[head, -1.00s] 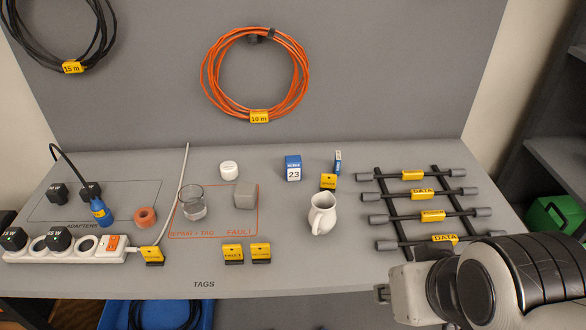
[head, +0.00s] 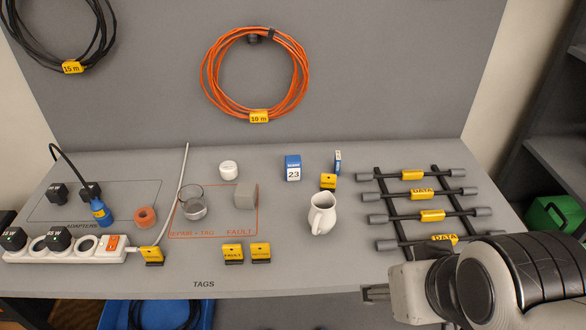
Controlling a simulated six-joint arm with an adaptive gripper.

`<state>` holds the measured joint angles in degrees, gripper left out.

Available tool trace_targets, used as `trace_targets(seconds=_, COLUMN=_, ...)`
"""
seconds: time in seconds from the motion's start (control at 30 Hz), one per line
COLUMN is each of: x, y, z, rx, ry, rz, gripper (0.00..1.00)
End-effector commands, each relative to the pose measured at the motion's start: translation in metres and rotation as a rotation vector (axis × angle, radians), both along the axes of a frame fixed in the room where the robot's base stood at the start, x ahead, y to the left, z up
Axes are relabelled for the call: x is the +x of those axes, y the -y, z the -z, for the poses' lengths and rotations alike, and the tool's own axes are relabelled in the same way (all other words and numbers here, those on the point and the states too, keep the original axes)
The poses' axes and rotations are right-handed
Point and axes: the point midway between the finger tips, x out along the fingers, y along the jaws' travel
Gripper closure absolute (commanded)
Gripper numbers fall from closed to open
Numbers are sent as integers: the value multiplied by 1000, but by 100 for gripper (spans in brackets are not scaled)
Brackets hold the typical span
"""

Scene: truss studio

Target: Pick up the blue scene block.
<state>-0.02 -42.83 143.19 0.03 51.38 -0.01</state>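The blue scene block (head: 292,163) stands on the grey bench, right of the middle, with a blue top and a white front face reading 23. It is upright and nothing touches it. A smaller thin blue and white piece (head: 338,162) stands to its right. My gripper (head: 374,292) is at the lower right, by the bench's front edge, far in front and to the right of the block. Its fingers point left and show only as a small grey shape side-on. No held thing shows at them, and I cannot see whether they are apart.
A white jug (head: 321,214) stands between my gripper and the block, with a yellow tag (head: 328,181) behind it. A rack of labelled bars (head: 432,215) lies to the right.

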Motion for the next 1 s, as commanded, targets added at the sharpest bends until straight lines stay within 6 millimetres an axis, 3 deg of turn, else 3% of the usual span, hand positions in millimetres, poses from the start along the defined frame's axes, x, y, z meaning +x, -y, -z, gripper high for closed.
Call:
trace_targets(seconds=0.27, x=27, y=-6, z=-3, rx=9, ry=27, rz=-14, gripper=47)
trace_targets(seconds=1.0, x=192, y=-42, z=-4, rx=58, ry=224, rz=-63, gripper=47)
